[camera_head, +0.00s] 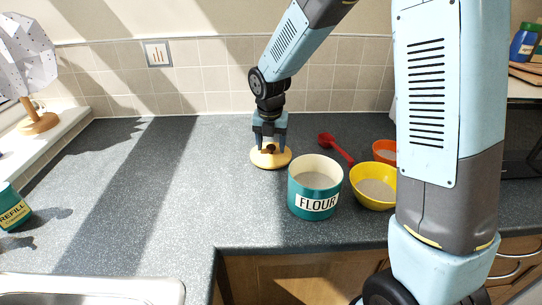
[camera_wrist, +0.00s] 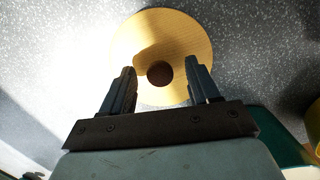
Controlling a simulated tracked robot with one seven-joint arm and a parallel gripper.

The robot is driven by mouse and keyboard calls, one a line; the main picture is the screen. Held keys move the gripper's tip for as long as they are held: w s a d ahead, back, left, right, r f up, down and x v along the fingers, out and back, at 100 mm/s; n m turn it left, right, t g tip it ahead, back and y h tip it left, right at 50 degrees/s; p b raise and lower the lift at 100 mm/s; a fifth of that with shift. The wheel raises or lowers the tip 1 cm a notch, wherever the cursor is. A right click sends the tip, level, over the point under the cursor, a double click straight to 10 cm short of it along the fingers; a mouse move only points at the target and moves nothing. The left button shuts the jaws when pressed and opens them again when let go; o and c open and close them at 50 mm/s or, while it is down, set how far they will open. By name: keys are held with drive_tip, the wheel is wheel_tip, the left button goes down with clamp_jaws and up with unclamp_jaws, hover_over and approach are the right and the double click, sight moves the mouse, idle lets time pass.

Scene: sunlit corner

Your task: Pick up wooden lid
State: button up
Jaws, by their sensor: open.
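The wooden lid (camera_head: 270,161) is a round, pale wood disc lying on the dark speckled counter, just behind and left of the flour canister. It has a dark round knob at its middle. The lid also shows in the wrist view (camera_wrist: 178,38), with its knob (camera_wrist: 160,74) between the finger lines. My gripper (camera_head: 270,146) points down right over the lid. In the wrist view my gripper's (camera_wrist: 161,80) two fingers are apart, one on each side of the knob, with gaps between. I cannot tell exactly how high the fingertips are above the lid.
A teal canister (camera_head: 316,201) labelled FLOUR stands open in front of the lid. A yellow bowl (camera_head: 375,199), a red scoop (camera_head: 336,148) and an orange bowl (camera_head: 384,149) are to the right. The counter (camera_head: 190,190) left of the lid is clear. A sink (camera_head: 90,290) is front left.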

drive_tip(key=shift+c, duration=0.3)
clamp_jaws()
drive_tip(key=shift+r, duration=0.1)
